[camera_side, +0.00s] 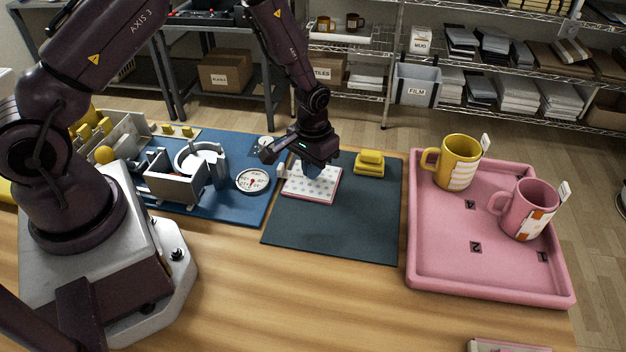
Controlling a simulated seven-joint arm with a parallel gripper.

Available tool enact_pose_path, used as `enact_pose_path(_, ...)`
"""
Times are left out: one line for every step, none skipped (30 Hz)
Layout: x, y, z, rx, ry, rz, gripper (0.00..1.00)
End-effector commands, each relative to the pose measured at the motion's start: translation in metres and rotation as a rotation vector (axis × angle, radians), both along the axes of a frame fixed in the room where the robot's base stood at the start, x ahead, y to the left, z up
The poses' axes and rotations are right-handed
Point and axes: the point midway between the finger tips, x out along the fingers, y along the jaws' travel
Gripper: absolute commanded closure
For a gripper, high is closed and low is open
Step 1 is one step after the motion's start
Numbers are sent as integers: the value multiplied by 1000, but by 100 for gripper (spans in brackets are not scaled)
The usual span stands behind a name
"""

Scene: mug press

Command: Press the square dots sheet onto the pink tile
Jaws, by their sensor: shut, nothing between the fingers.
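The square dots sheet (297,187) is pale with small dots and lies on top of the pink tile (313,201), whose pink edge shows along the front and right. The tile lies on the dark mat (340,235). My gripper (312,172) is shut and points down over the far right part of the sheet. A blue-grey piece shows at its tip, at or very near the sheet. I cannot tell whether it touches. The gripper hides part of the sheet's far side.
A yellow stacked block (370,163) stands on the mat behind and right of the tile. A mug press (190,170) and a round dial (252,181) are at left. A pink tray (440,275) at right holds a yellow mug (457,160) and a pink mug (530,208). The mat's front is clear.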

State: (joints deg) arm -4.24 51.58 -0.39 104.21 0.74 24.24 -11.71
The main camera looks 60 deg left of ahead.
Motion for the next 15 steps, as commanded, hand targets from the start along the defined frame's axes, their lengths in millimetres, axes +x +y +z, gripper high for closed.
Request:
enact_pose_path(0, 0, -1, 0, 0, 0, 100)
enact_pose_path(0, 0, -1, 0, 0, 0, 100)
enact_pose_path(0, 0, -2, 0, 0, 0, 100)
enact_pose_path(0, 0, -2, 0, 0, 0, 100)
enact_pose_path(0, 0, -2, 0, 0, 0, 100)
enact_pose_path(0, 0, -3, 0, 0, 0, 100)
enact_pose_path(0, 0, -3, 0, 0, 0, 100)
enact_pose_path(0, 0, -4, 0, 0, 0, 100)
enact_pose_path(0, 0, -4, 0, 0, 0, 100)
enact_pose_path(0, 0, -4, 0, 0, 0, 100)
enact_pose_path(0, 0, -5, 0, 0, 0, 100)
enact_pose_path(0, 0, -5, 0, 0, 0, 100)
enact_pose_path(0, 0, -6, 0, 0, 0, 100)
enact_pose_path(0, 0, -6, 0, 0, 0, 100)
enact_pose_path(0, 0, -6, 0, -1, 0, 100)
